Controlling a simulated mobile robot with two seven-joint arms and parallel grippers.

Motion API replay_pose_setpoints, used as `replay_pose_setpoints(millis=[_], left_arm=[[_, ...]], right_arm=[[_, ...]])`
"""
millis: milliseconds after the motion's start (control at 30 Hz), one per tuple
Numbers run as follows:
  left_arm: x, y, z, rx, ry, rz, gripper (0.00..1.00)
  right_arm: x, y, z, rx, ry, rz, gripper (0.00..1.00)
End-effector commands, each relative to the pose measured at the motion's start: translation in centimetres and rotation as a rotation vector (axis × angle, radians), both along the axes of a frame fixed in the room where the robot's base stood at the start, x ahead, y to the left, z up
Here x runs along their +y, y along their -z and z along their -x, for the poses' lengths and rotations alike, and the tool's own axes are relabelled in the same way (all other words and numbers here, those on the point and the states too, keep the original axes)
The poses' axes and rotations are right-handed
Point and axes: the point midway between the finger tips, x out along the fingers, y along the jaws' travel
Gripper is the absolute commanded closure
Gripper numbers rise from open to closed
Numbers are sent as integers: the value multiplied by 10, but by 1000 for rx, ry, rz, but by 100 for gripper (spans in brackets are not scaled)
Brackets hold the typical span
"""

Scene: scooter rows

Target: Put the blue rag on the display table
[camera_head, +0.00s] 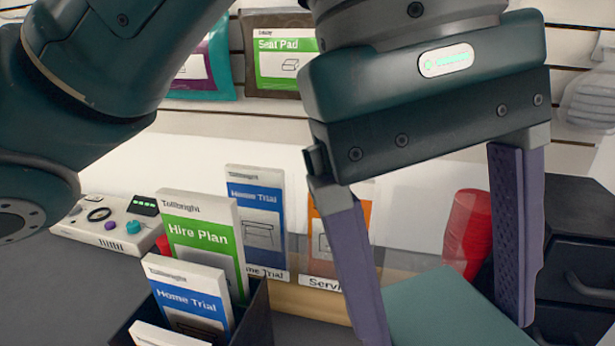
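My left gripper (450,328) fills the upper right of the view and points down. Its two purple fingers are wide apart, with nothing held between them. Below and between the fingertips is a flat teal surface (440,308), cut off by the bottom edge; I cannot tell what it is. I cannot make out a blue rag. I cannot tell whether the dark grey surface (30,290) at the left belongs to the display table. My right gripper is not in view.
A dark box of leaflets, including a Hire Plan leaflet (205,238), stands at lower centre-left. Behind are a white control box (110,228), a red cup-like object (467,235) and black drawers (585,250). Packets, including Seat Pad (283,65), hang on the slatted wall.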

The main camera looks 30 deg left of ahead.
Motion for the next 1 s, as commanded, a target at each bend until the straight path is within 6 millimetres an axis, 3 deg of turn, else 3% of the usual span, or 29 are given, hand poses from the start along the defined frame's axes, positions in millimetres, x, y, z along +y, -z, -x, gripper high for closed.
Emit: replay_pose_setpoints(millis=[33, 200, 400, 567, 1000], left_arm=[[-1, 38, 2, 0, 67, -53, 64], [21, 108, -3, -38, 267, -208, 64], [50, 143, -14, -80, 392, -300, 64], [57, 167, -16, -88, 419, -315, 64], [57, 285, -16, -89, 419, -315, 64]], right_arm=[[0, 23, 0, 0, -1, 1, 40], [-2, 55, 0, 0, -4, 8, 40], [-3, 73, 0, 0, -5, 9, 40], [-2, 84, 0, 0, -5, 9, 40], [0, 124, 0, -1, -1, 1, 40]])
